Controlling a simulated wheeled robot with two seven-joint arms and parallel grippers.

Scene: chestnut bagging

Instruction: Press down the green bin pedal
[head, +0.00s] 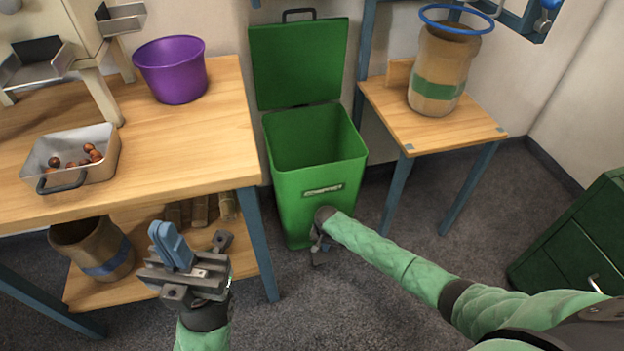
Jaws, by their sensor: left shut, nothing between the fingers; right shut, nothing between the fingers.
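The green bin (312,185) stands on the floor between two tables, with its lid (298,62) raised and its inside in view. Its pedal cannot be made out; my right gripper and forearm cover the front base of the bin. My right gripper (320,257) is low at the bin's front bottom, small and partly hidden behind its wrist, and shut. Whether it touches the pedal cannot be seen. My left gripper (172,245) is shut and empty, raised in front of the left table's lower shelf, apart from the bin.
The left wooden table (190,140) holds a purple bucket (172,70) and a metal tray (103,172) of chestnuts. A sack (92,248) sits on its lower shelf. A small table (425,125) with a blue-rimmed sack (437,70) stands right. A green cabinet (580,240) is far right.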

